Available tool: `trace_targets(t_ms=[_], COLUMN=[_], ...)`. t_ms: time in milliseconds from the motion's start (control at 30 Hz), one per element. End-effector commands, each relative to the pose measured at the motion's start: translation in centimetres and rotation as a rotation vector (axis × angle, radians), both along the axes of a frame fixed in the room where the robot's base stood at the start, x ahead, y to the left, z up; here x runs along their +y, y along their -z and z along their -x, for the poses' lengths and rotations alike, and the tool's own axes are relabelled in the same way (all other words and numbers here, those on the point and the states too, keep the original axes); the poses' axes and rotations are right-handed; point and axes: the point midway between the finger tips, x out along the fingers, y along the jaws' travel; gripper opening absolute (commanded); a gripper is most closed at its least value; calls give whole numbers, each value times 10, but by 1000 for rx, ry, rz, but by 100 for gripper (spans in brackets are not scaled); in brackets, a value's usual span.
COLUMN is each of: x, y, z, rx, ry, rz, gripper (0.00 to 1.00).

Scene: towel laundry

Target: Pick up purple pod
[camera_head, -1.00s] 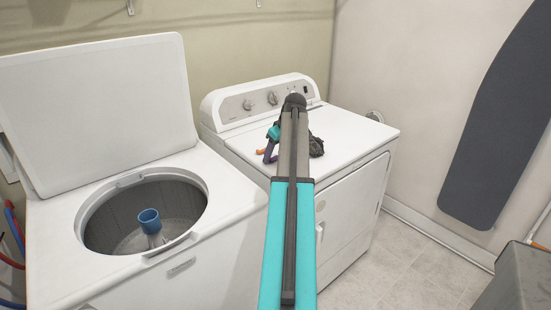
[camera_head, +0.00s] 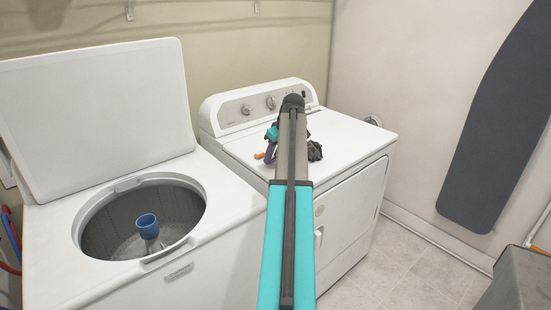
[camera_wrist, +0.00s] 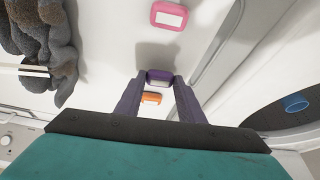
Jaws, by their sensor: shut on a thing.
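The purple pod (camera_wrist: 159,76) is between my fingertips in the wrist view, with a pale label on its face. My gripper (camera_wrist: 159,80) is shut on it, a dark finger on each side. In the head view my gripper (camera_head: 270,150) is over the white dryer top (camera_head: 352,136), partly behind my arm. The pod cannot be told apart there. A soft shadow lies near the pod in the wrist view, but I cannot tell its height above the dryer.
An orange pod (camera_wrist: 151,97) is close by, between my fingers in the picture; it also shows in the head view (camera_head: 259,155). A pink pod (camera_wrist: 168,16) lies farther off. A grey towel (camera_wrist: 42,40) is crumpled on the dryer. The open washer (camera_head: 105,195) stands left.

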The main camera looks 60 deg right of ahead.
Motion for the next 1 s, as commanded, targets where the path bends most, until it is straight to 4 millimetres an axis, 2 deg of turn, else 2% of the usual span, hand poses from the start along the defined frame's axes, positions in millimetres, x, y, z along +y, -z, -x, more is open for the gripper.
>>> trace_targets(t_ms=[400, 600, 1000], x=[-2, -1, -1], y=[-60, -80, -87], z=[0, 0, 1], rx=[-1, -2, -1], ry=[1, 1, 1], rz=[3, 2, 1], gripper=[14, 14, 14])
